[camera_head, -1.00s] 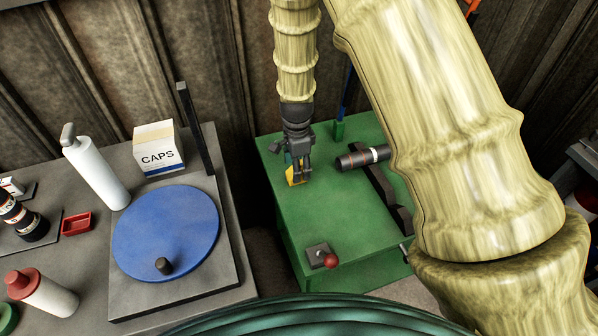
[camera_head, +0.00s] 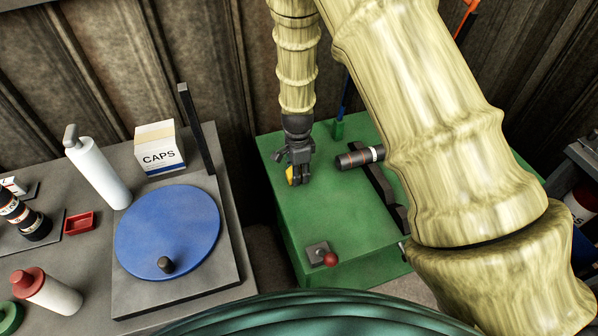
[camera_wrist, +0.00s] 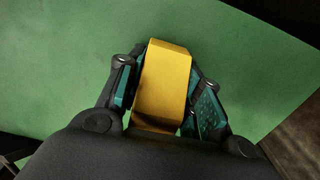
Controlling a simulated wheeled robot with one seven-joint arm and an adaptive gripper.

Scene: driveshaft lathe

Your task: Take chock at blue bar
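The chock is a yellow block. It shows in the wrist view (camera_wrist: 162,85) between the two fingers, and low beside the fingers in the head view (camera_head: 291,175). It is on the green machine top (camera_head: 345,215). My gripper (camera_head: 298,180) points down at the chock. In the wrist view my gripper (camera_wrist: 166,90) has one teal-padded finger on each side of the block, very close to it. The fingers look open around it; firm contact is not visible. The blue bar (camera_head: 346,92) stands upright behind, on a small green base.
A dark cylinder with bands (camera_head: 358,158) lies right of the gripper near a black rail (camera_head: 380,175). A grey bench with a blue disc (camera_head: 168,225), a CAPS box (camera_head: 158,150) and bottles is on the left.

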